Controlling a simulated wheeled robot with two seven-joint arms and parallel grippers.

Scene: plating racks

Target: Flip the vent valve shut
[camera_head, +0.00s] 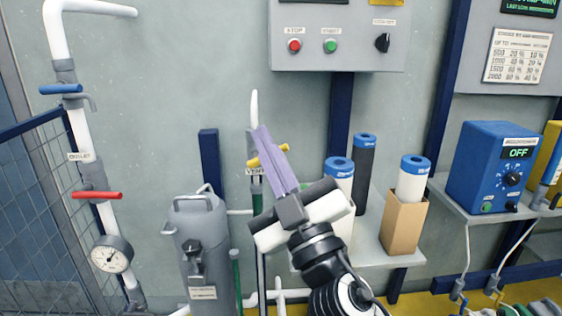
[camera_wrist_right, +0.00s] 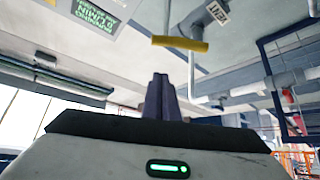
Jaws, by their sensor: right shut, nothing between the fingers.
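The vent valve has a yellow handle (camera_head: 284,147) on a thin white pipe (camera_head: 254,108) near the middle of the head view. The handle lies crosswise to the pipe, slightly tilted, and a partly hidden VENT label (camera_head: 254,171) is just below it. My right gripper (camera_head: 263,130) has its purple fingers shut and empty, and they cover the middle of the handle and part of the pipe. In the right wrist view the yellow handle (camera_wrist_right: 180,44) shows beyond the fingertips (camera_wrist_right: 160,76), with a visible gap in the picture. Contact cannot be told. My left gripper is not in view.
A grey filter housing (camera_head: 196,245) stands left of my right arm. A blue valve handle (camera_head: 61,89) and red valve handle (camera_head: 97,195) are on the left pipe. A control box (camera_head: 338,55) hangs above. A shelf (camera_head: 372,250) with blue-capped cartridges is at right.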

